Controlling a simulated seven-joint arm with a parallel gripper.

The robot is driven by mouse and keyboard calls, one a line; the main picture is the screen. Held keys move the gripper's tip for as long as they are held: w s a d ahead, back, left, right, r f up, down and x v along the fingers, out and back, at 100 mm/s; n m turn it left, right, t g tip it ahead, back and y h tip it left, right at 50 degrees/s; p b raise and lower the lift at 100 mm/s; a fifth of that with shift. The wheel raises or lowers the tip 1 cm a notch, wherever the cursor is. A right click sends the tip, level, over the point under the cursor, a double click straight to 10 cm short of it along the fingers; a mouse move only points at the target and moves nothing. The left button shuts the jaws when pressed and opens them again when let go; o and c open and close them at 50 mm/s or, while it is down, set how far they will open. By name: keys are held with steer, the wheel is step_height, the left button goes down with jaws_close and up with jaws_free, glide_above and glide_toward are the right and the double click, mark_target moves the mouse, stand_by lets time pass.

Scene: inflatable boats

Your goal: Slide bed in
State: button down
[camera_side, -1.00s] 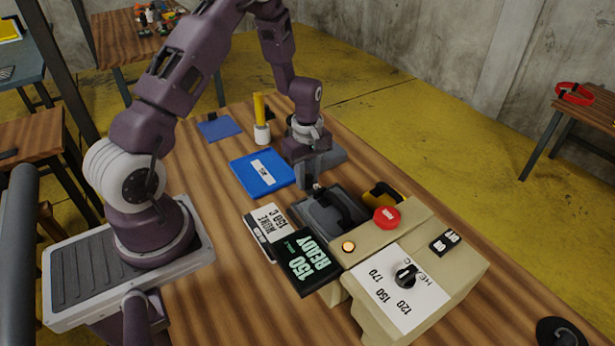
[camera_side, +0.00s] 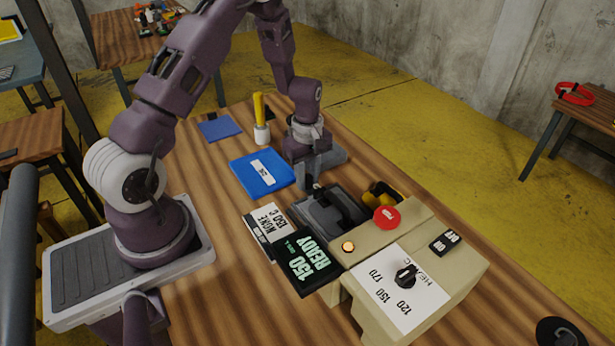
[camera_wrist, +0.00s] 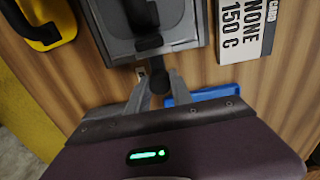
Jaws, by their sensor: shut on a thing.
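My gripper (camera_side: 313,184) is low over the table at that end. In the wrist view my gripper's fingers (camera_wrist: 159,84) are closed around the dark handle knob. The fingers hide part of the knob.
A blue flat case (camera_side: 255,181) lies left of the gripper. Label and READY panels (camera_side: 305,262) stand close beside the bed. A red button (camera_side: 387,217) and a dial (camera_side: 405,276) top the machine. A yellow-black tool (camera_side: 383,193) lies behind the bed.

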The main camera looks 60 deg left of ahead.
mark_target(346, 208)
steer(key=shift+d, duration=0.1)
steer(key=d, duration=1.5)
steer(key=shift+d, duration=0.3)
steer(key=c, duration=1.4)
jaws_free()
steer(key=shift+o, duration=1.3)
step_height(346, 208, up, 7)
steer(key=shift+r, duration=0.1)
